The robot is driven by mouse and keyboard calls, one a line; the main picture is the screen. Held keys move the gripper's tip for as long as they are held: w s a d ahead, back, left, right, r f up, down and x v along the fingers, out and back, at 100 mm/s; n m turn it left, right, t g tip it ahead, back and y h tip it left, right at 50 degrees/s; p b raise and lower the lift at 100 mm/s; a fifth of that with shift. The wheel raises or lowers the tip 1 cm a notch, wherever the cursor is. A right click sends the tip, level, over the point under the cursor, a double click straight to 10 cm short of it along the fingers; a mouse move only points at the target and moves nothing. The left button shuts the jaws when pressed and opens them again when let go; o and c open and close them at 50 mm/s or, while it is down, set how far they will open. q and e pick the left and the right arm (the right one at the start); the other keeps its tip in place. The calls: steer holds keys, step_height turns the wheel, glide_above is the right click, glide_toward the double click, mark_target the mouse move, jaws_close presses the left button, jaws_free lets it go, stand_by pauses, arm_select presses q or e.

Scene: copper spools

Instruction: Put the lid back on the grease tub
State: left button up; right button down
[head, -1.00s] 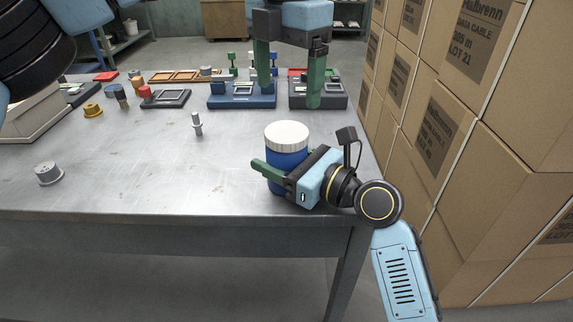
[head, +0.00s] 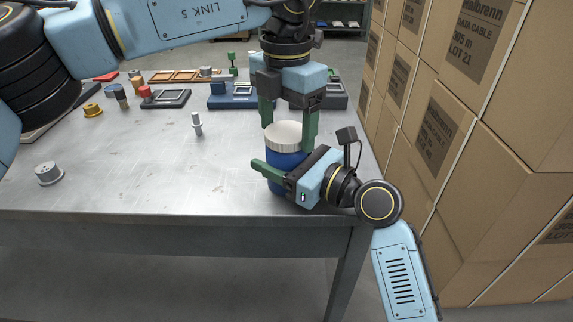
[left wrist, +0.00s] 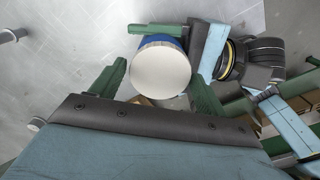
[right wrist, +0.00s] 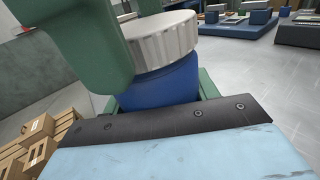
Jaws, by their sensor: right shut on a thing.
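The grease tub (head: 283,160) is blue and stands upright near the table's right front edge. Its white ribbed lid (head: 286,134) is on top of it; the right wrist view shows the lid (right wrist: 165,37) above the blue body (right wrist: 160,84). I cannot tell whether the lid is screwed tight. My right gripper (head: 272,172) is shut on the tub's body from the right. My left gripper (head: 289,132) points down over the tub, open, with a green finger on either side of the lid.
A yellow spool (head: 93,110) and several trays and fixtures are farther back. Stacked cardboard boxes (head: 440,130) rise close to the table's right side.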

arm_select(q)
steer(key=c, duration=0.8)
steer(key=o, duration=1.2)
step_height(320, 180, up, 12)
steer(key=shift+r, duration=0.1)
arm_select(e)
steer(key=shift+c, duration=1.8)
jaws_free()
arm_select(q)
step_height(320, 180, up, 3)
steer(key=p, duration=0.3)
steer(key=shift+r, duration=0.15)
arm_select(e)
steer(key=v, duration=1.3)
steer(key=shift+s+d, duration=0.1)
steer(key=shift+d, duration=0.1)
